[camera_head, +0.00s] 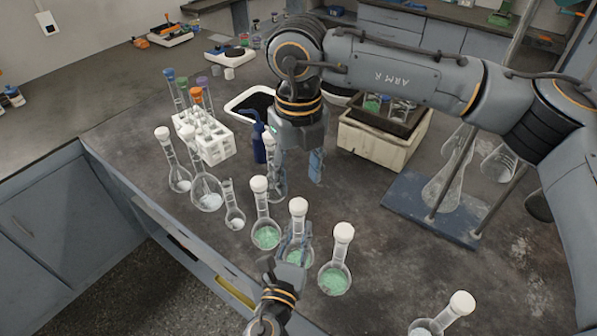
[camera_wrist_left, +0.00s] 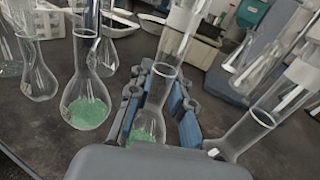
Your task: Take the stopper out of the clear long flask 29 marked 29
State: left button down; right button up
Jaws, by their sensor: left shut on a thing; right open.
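Several clear long-necked flasks with white stoppers stand on the dark bench; I cannot read any number on them. My left gripper (camera_head: 292,246) is shut on one flask (camera_head: 299,257) with green granules and a white stopper (camera_head: 298,206) in its neck. In the left wrist view my left gripper (camera_wrist_left: 160,108) has its blue-padded fingers on both sides of this flask (camera_wrist_left: 152,122). My right gripper (camera_head: 297,170) is open and points down behind the held flask, above and away from its stopper. A stoppered flask (camera_head: 269,140) is partly hidden by its left finger.
Similar flasks with green granules stand left (camera_head: 266,236) and right (camera_head: 335,278) of the held one. A white tube rack (camera_head: 213,150) and a blue bottle (camera_head: 259,143) stand behind. A blue-based stand (camera_head: 405,204) is at the right.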

aim_at(298, 203)
jog(key=m, duration=0.8)
jog(key=shift+f, duration=4.05)
